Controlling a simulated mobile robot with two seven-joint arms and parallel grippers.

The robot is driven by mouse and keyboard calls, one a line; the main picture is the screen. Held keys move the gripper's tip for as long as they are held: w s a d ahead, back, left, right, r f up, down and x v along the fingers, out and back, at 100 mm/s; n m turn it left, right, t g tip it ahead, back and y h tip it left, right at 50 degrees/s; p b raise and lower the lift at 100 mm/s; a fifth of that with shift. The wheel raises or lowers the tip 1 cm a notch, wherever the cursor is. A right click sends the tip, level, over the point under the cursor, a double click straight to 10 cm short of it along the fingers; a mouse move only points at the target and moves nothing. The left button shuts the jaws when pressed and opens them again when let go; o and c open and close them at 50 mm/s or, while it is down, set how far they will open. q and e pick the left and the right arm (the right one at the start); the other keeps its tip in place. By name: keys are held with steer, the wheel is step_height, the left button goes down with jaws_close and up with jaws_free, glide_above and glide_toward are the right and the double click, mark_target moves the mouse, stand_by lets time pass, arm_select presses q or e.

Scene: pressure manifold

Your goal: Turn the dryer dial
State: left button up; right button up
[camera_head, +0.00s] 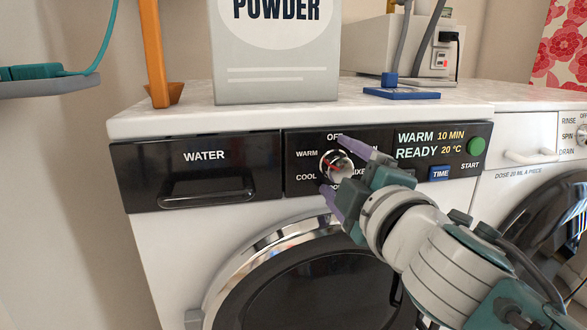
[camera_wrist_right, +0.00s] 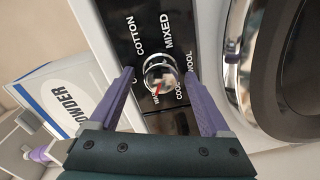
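The dryer dial (camera_head: 336,166) is a round chrome knob with a red mark on the dark panel, ringed by labels. It also shows in the right wrist view (camera_wrist_right: 160,72); the red mark lies on the WARM side. My right gripper (camera_head: 332,165) is open, its purple fingers on either side of the dial. In the wrist view its fingertips (camera_wrist_right: 159,74) show gaps to the knob; contact is not visible. A purple-tipped part (camera_wrist_right: 42,153) at the lower left of the wrist view may be my left gripper; its opening cannot be told.
The display (camera_head: 430,144) reads WARM 10 MIN, READY 20 °C. A green START button (camera_head: 476,146) and blue TIME button (camera_head: 439,173) are right of the dial. The WATER drawer (camera_head: 205,170) is left, the round door (camera_head: 315,285) below. A powder box (camera_head: 275,70) stands on top.

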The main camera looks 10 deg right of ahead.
steer(key=shift+s, duration=0.1)
steer(key=shift+s, duration=0.35)
steer(key=s+p, duration=0.1)
steer(key=s, duration=0.8)
steer(key=shift+d+r+p, duration=0.15)
steer(key=shift+d+p, duration=0.1)
steer(key=shift+p, duration=0.1)
